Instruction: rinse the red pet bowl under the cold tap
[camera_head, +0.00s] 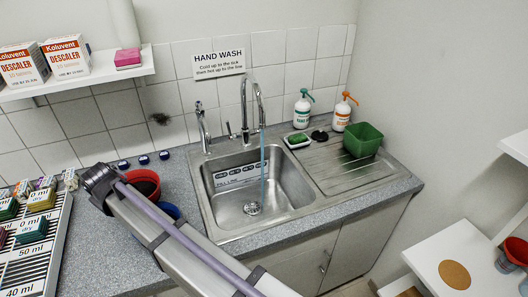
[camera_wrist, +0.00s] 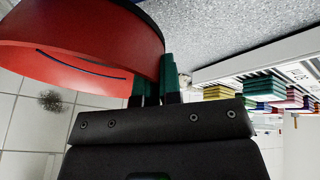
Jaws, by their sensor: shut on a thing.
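In the wrist view the red bowl (camera_wrist: 90,62) fills the upper left. The dark green fingers of my gripper (camera_wrist: 158,72) are shut on its wall. In the head view my arm hides the gripper. The tall curved tap (camera_head: 247,95) runs a thin stream of water (camera_head: 263,165) into the steel sink (camera_head: 210,200). A shorter tap (camera_head: 203,130) stands to its left. I cannot tell which is cold.
A blue thing (camera_head: 170,210) shows beside my arm, mostly hidden. A green container (camera_head: 363,140) stands on the drainer (camera_head: 335,170), near two pump bottles (camera_head: 302,110) and a green sponge (camera_head: 298,139). A striped rack (camera_head: 40,250) with small boxes is at left. A wall shelf (camera_head: 100,75) hangs above.

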